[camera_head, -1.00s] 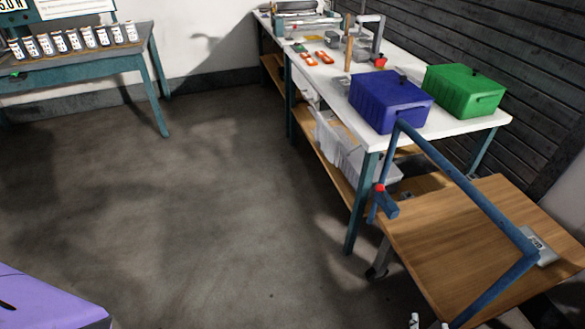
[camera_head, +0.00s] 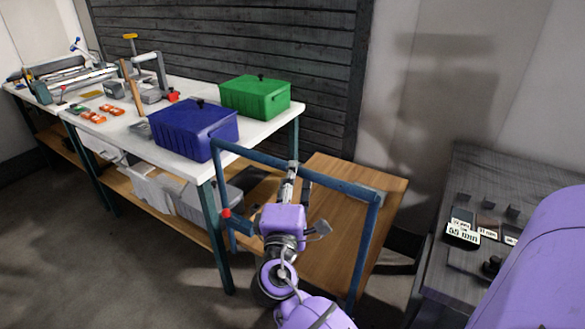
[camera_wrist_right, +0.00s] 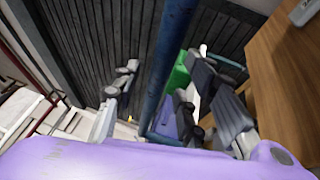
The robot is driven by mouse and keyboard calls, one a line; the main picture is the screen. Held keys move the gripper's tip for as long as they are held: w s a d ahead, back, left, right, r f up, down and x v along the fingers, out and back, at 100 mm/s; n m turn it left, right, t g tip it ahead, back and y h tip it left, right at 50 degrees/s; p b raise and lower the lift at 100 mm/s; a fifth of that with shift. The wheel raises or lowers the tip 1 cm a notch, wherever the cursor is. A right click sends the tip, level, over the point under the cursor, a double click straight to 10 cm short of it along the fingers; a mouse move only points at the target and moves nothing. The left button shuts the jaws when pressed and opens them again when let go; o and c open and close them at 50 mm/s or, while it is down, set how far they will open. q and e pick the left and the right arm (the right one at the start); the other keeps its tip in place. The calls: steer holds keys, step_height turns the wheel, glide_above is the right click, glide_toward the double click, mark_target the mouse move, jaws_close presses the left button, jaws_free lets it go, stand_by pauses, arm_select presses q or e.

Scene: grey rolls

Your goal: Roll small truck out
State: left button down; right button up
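The small truck has a blue tube handle (camera_head: 345,187) and a wooden deck (camera_head: 376,190). It stands at the near right end of the white workbench. I cannot tell whether a finger touches the bar. The wooden deck (camera_wrist_right: 283,65) shows at the right there. My left gripper is not in view.
The white workbench (camera_head: 268,127) carries a blue box (camera_head: 195,130) and a green box (camera_head: 255,97). Its leg stands close to the truck's left side. A dark table (camera_head: 450,215) with small labelled parts is at the right. The floor (camera_head: 130,270) at the lower left is clear.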

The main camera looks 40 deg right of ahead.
steer(key=shift+x, duration=1.7)
steer(key=shift+c, duration=0.4)
jaws_close()
